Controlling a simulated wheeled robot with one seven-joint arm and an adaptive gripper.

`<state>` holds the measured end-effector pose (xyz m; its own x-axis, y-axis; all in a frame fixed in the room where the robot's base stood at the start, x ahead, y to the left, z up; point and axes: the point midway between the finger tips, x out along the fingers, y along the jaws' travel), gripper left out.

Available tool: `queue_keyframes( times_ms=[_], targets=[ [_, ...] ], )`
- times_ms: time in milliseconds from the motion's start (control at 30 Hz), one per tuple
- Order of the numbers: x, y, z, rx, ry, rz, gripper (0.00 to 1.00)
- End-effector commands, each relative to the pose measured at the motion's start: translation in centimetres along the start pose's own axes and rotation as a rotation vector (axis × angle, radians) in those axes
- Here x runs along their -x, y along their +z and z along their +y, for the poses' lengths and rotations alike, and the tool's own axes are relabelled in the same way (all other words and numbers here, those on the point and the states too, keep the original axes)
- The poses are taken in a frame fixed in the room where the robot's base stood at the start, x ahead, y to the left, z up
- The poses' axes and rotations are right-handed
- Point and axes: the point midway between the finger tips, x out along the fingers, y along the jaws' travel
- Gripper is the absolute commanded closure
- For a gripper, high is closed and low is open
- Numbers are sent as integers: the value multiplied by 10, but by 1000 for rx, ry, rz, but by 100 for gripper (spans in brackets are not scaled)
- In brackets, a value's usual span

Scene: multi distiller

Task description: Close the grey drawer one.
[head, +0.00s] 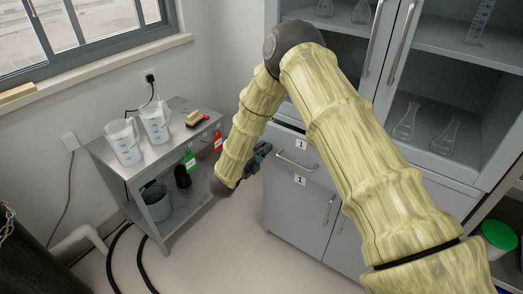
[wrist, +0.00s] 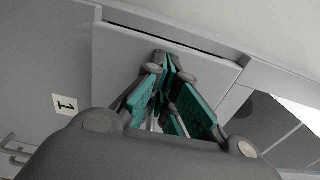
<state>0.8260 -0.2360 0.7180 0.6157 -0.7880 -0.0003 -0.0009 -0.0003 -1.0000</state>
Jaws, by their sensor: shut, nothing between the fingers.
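The grey drawer one (head: 297,155) is in the cabinet's lower part in the head view, with a bar handle and a white "1" label. A dark gap shows along its top edge, so it looks slightly open. My gripper (head: 262,153) is at the left part of the drawer front, left of the handle. In the wrist view my gripper (wrist: 165,62) has its teal-padded fingers shut and empty. The fingertips are at the grey drawer front (wrist: 115,60), near its top edge; I cannot tell whether they touch it.
Below the drawer is a grey door (head: 310,210) also labelled "1". Glass-fronted shelves (head: 425,115) with flasks stand above. A metal side table (head: 170,135) with two beakers and tagged items is at the left. The floor (head: 225,250) between is clear.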

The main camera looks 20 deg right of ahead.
Motion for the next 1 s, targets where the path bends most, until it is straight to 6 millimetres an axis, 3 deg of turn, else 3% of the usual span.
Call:
queue_keyframes(
  times_ms=[233,600,767,1000],
  targets=[
    [-40,-1,1,-2,-2,3,100],
    [-46,0,-2,-3,-4,2,100],
    [-39,2,-3,-3,-5,0,100],
    [-2,8,0,1,1,-6,100]
  ],
)
